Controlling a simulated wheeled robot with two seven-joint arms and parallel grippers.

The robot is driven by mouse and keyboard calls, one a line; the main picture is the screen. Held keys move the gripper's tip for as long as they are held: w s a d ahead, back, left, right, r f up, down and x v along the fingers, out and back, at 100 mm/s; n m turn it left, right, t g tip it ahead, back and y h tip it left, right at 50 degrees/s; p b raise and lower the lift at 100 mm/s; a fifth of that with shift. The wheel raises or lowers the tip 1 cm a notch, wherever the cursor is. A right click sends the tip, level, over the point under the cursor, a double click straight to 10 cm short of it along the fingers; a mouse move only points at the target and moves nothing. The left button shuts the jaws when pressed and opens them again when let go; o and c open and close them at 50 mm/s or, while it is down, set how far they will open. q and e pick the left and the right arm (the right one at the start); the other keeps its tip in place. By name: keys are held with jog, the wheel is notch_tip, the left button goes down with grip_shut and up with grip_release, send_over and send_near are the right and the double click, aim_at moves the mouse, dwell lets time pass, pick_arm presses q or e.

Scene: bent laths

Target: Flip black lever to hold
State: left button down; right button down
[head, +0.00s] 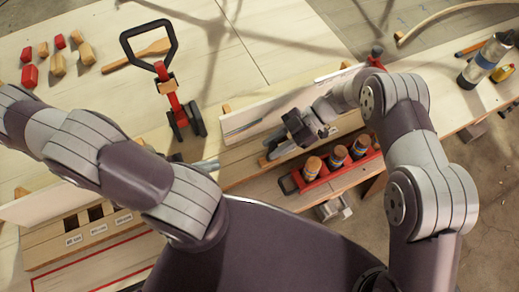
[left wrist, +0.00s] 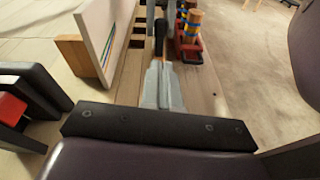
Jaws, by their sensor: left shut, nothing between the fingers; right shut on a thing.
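A short black lever-like piece with an orange part (left wrist: 160,38) lies just ahead of my left fingers in the left wrist view. In the head view a dark piece (head: 280,151) with an orange end sits beside my right gripper (head: 297,133). I cannot tell for sure that it is the lever. My left gripper (head: 208,164) is shut and empty, mostly hidden by my left arm; its pale fingers show in the left wrist view (left wrist: 161,84). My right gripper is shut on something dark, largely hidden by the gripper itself.
A white upright board (head: 262,112) stands behind the grippers. A red tray (head: 338,172) with several striped wooden pegs stands in front right. Red and tan blocks (head: 58,64) lie far left.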

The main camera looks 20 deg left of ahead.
pick_arm(q)
jog(key=n, duration=0.1)
send_near(270, 148)
jog(key=shift+n+t, duration=0.4)
jog(key=x, duration=0.7)
jog(key=shift+s+d+f, duration=0.1)
jog(key=shift+s+f, duration=0.1)
jog(key=shift+f, duration=0.1)
